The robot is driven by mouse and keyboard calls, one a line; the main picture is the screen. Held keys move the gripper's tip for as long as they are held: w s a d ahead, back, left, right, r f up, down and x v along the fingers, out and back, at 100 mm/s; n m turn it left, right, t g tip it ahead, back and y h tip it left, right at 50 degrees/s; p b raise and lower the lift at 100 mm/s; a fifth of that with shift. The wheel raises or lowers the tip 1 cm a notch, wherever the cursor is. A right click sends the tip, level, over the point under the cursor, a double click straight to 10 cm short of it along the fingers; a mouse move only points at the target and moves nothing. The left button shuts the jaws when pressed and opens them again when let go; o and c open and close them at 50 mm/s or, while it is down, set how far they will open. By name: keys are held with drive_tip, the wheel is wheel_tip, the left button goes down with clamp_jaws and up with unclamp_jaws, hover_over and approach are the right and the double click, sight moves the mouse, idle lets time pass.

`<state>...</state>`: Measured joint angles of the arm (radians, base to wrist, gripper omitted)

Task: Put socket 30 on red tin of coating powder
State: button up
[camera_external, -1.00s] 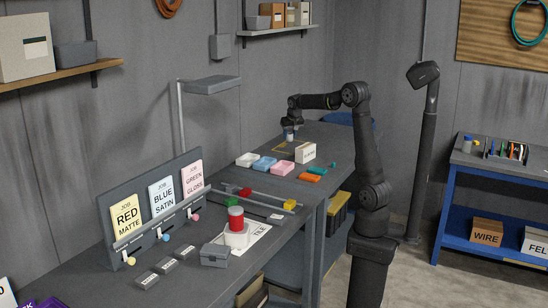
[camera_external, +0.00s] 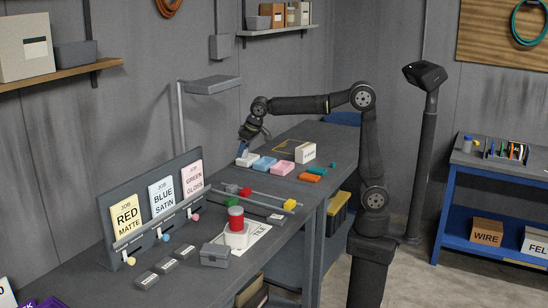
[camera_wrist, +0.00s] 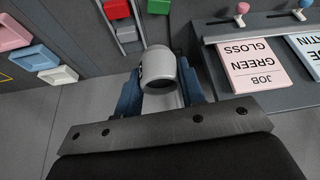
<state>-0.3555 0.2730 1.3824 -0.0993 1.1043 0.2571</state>
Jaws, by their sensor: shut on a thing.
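A grey cylindrical socket (camera_wrist: 160,68) with a dark open end sits between the blue fingers of my gripper (camera_wrist: 161,90) in the wrist view. Any size mark on it is not readable. In the external view my gripper (camera_external: 243,142) is shut on it above the back-left part of the bench, near the small coloured trays. I do not make out the tin in the wrist view.
White, blue, pink and orange trays (camera_external: 283,168) lie beside a white box (camera_external: 305,152). Rails with red, green and yellow blocks (camera_external: 289,204) lie between my gripper and the tin. A job-card board (camera_external: 155,205) and a lamp post (camera_external: 181,118) stand at left.

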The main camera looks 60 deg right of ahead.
drive_tip(key=s+a+r+n+y, duration=0.1)
drive_tip(key=s+a+n, duration=0.1)
drive_tip(key=s+a, duration=0.4)
drive_tip(key=s+a+r+n, duration=0.2)
drive_tip(key=s+a, duration=0.2)
drive_tip(key=a, duration=0.4)
hover_over(231, 209)
drive_tip(key=s+d, duration=0.1)
drive_tip(key=d, duration=0.1)
drive_tip(key=shift+g, duration=0.3)
drive_tip(key=f, duration=0.7)
drive_tip(key=shift+s+a, duration=0.2)
drive_tip(key=shift+a, duration=0.05)
drive_tip(key=shift+s+a+f, duration=0.1)
drive_tip(key=shift+a+f, duration=0.2)
drive_tip(key=shift+a, duration=0.05)
drive_tip(key=shift+f, duration=1.9)
drive_tip(key=shift+f, duration=0.15)
drive_tip(key=o, duration=1.1)
